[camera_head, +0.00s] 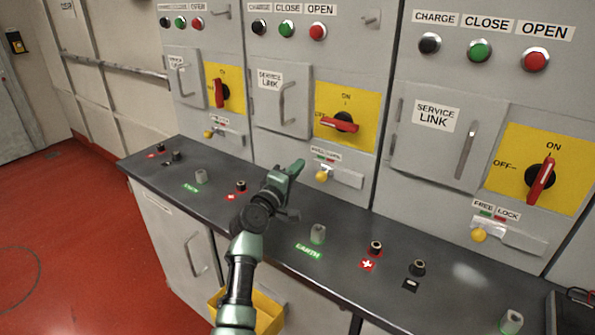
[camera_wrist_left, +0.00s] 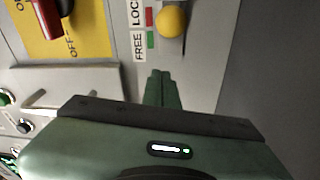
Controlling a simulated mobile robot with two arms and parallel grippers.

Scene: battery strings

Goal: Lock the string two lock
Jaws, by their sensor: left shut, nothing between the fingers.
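The middle panel's lock has a yellow knob (camera_head: 322,176) on a small plate, below a FREE/LOCK label (camera_head: 325,157) with green and red marks. In the head view the knob is at the plate's left end. In the left wrist view the knob (camera_wrist_left: 173,21) appears beside the red mark; I cannot tell its exact setting. My left gripper (camera_head: 297,166) is shut and empty, left of the knob in the head view. Its fingertips (camera_wrist_left: 158,75) appear below the knob in the wrist view, apart from it. My right gripper is not in view.
The middle panel's red rotary handle (camera_head: 340,124) lies nearly horizontal on a yellow plate. A dark counter (camera_head: 340,214) with terminals runs below the panels. A similar lock knob (camera_head: 479,236) is on the right panel. A yellow bin (camera_head: 268,313) sits low in front.

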